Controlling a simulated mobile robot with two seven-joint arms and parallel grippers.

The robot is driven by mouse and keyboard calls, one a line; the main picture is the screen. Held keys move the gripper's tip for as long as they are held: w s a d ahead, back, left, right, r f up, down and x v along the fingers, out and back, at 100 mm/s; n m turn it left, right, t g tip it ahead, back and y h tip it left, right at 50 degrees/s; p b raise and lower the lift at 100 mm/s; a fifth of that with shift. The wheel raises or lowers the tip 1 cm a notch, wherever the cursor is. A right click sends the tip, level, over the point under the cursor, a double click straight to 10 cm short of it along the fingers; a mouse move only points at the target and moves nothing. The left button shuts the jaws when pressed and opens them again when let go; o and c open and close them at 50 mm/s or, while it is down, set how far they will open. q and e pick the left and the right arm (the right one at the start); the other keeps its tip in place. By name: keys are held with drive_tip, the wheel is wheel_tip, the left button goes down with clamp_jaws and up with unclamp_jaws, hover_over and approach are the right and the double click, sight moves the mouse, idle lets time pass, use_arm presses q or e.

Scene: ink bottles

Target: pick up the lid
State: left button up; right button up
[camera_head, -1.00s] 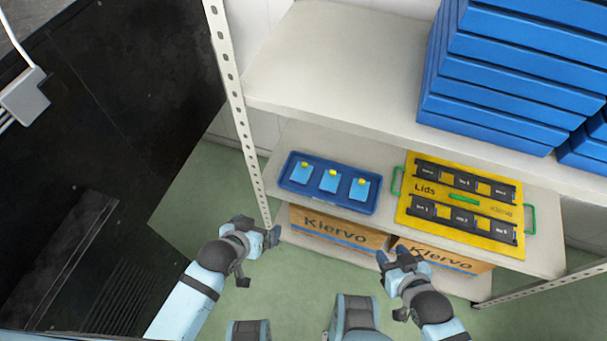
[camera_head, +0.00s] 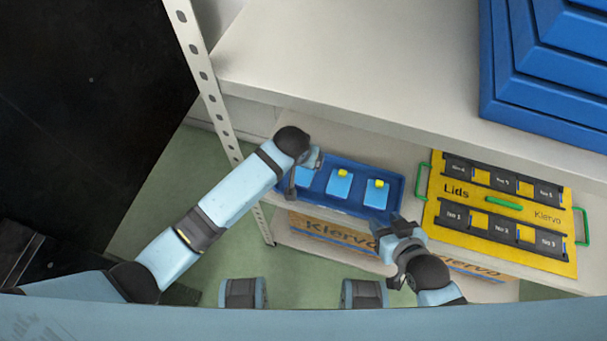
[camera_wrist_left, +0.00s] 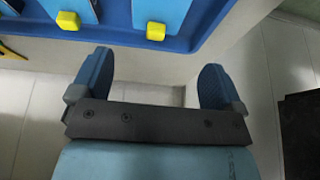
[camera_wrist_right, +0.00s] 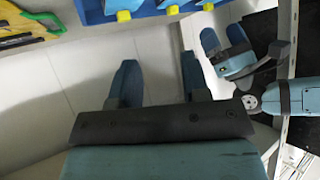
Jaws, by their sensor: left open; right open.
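A blue tray (camera_head: 349,206) on the lower shelf holds light-blue ink bottles (camera_head: 339,184) in a row, each with a small yellow lid (camera_head: 376,184). The yellow lids also show in the left wrist view (camera_wrist_left: 156,31) and the right wrist view (camera_wrist_right: 124,16). My left gripper (camera_wrist_left: 155,82) is open and empty, just outside the tray's edge. In the head view its arm covers the tray's left end and part of a bottle there. My right gripper (camera_wrist_right: 158,78) is open and empty, in front of the tray's right corner.
A yellow board marked "Lids" (camera_head: 486,205), with black numbered holders and green handles, lies right of the tray. An upper shelf (camera_head: 330,65) bears stacked blue trays (camera_head: 550,115). A perforated post (camera_head: 205,85) stands at left. Cardboard boxes (camera_head: 335,232) sit below.

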sight(303, 175)
use_arm(q)
drive_tip(key=shift+x, duration=0.8)
drive_tip(key=x, duration=0.1)
drive_tip(key=b+x, duration=0.1)
drive_tip(key=x, duration=0.3)
drive_tip(key=shift+s+d+f+b, duration=0.2)
drive_tip(key=shift+s+f+b, duration=0.05)
drive_tip(key=shift+s+b, duration=0.05)
drive_tip(key=c, duration=1)
